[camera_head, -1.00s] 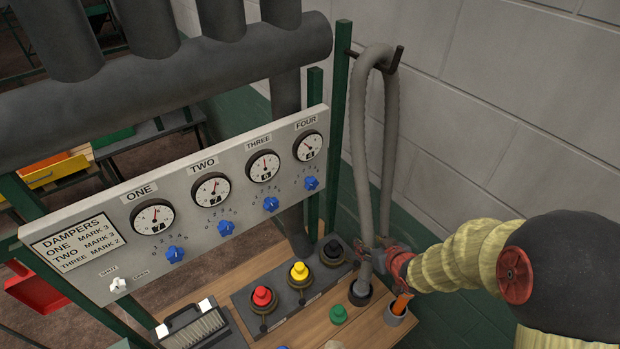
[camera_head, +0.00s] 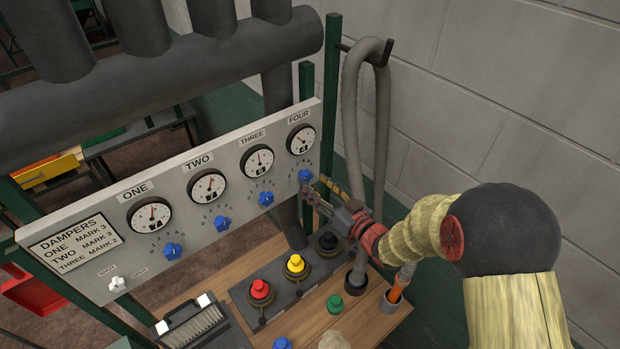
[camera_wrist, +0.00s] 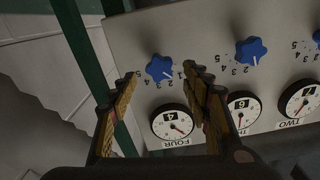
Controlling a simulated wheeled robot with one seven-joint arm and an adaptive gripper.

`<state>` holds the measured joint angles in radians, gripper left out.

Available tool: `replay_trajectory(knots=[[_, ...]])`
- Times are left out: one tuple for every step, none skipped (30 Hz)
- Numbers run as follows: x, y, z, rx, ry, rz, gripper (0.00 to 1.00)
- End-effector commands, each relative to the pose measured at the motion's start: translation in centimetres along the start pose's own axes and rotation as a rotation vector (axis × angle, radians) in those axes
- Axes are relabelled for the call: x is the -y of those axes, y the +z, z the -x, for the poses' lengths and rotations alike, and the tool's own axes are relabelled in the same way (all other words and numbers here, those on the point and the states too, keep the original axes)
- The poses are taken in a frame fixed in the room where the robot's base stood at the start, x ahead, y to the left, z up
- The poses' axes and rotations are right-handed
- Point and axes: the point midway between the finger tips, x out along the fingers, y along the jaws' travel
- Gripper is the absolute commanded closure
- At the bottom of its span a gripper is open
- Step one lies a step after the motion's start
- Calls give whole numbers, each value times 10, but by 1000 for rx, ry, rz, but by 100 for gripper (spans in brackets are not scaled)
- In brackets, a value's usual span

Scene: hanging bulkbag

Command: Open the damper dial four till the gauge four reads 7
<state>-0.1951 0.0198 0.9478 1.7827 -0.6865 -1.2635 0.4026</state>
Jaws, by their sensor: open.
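The damper dial four is a blue star-shaped knob (camera_head: 305,175) below gauge four (camera_head: 301,139) at the right end of the grey panel. In the wrist view the dial four (camera_wrist: 159,68) lies between and just beyond my fingertips, and gauge four (camera_wrist: 171,123) shows upside down below it, with a window that seems to read 4. My gripper (camera_head: 315,189) is open, close to dial four at its lower right. In the wrist view my gripper (camera_wrist: 160,80) has its two fingers spread either side of the dial. I cannot tell whether a finger touches it.
Dial three (camera_head: 266,198) and gauge three (camera_head: 257,160) sit just left. A green post (camera_head: 331,100) and a hanging grey hose (camera_head: 350,110) stand right of the panel. Red (camera_head: 260,290) and yellow (camera_head: 296,264) knobs stand on the bench below.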

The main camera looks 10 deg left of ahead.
Motion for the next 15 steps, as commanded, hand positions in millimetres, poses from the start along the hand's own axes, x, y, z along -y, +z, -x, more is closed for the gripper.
replay_trajectory(knots=[[1, 0, -8, 1, -2, -1, 52], [1, 0, -12, 1, -1, -1, 52], [1, 0, -17, 2, -1, 0, 52], [1, 0, -20, 2, -1, 0, 52], [1, 0, -23, 2, -1, 0, 52], [1, 0, -26, 2, -1, 0, 52], [0, 0, -28, 2, 0, 0, 52], [0, 0, -30, 1, 0, -1, 52], [0, 0, -31, 1, 1, -1, 52], [0, 0, -32, 1, 1, -1, 52], [0, 0, -32, 1, 1, 0, 52], [0, 0, -33, 1, 1, 0, 52], [0, 0, -33, 1, 2, 0, 52], [0, 0, -33, 1, 2, 0, 52], [0, 0, -33, 1, 2, 0, 52]])
